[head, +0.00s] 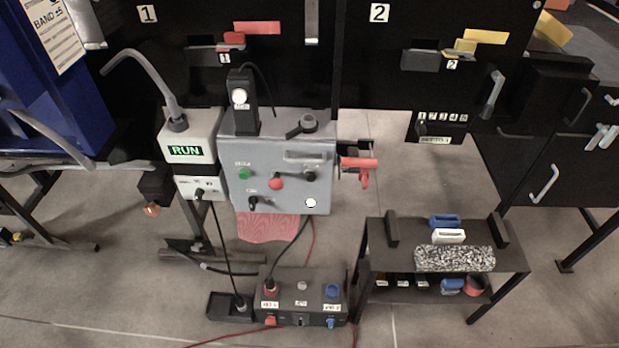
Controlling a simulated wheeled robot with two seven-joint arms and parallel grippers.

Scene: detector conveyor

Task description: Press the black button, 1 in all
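A grey control box (232,196) stands in the middle of the head view. Its front carries a green button (244,174), a red button (276,181), a small dark round button (310,175) at the right and a white round part (311,203) below that. A black knob or switch (254,202) sits at the lower left of the front. The dark round button looks most like the black button, but it is too small to be sure. Neither of my grippers is in view.
A box reading RUN (186,151) adjoins the control box's left side. A red handle (359,163) juts out at its right. A dark connector box (285,312) with cables lies on the floor below. A black rack (374,232) stands at the right. The floor between them is partly clear.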

